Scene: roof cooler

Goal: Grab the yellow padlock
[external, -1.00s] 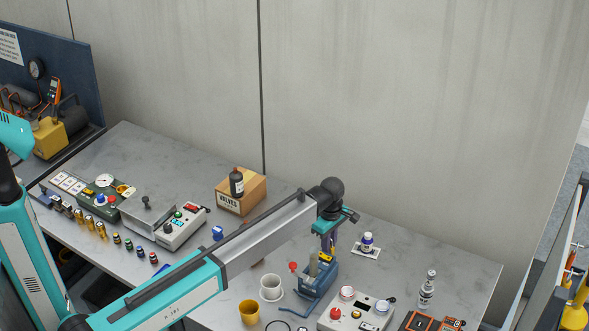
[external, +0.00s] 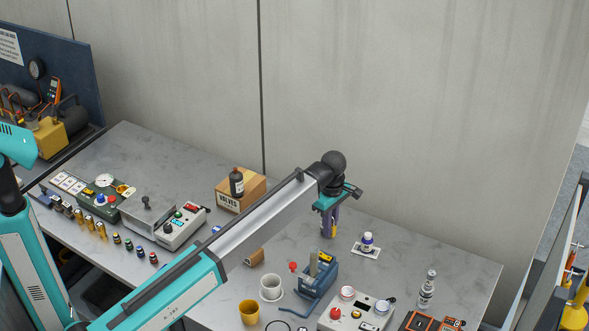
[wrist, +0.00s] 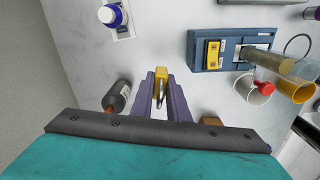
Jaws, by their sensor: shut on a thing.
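My gripper (external: 329,229) is raised above the bench, behind the blue device (external: 318,280). In the wrist view its purple fingers (wrist: 162,85) are shut on the yellow padlock (wrist: 161,74), whose grey metal shackle shows between them. The padlock is mostly hidden by the fingers in the external view. The blue device, also in the wrist view (wrist: 203,65), carries another yellow part (wrist: 212,52), to the right of my gripper there.
A white cup (external: 271,287), a yellow cup (external: 249,311) and a grey control box (external: 352,315) stand at the front.

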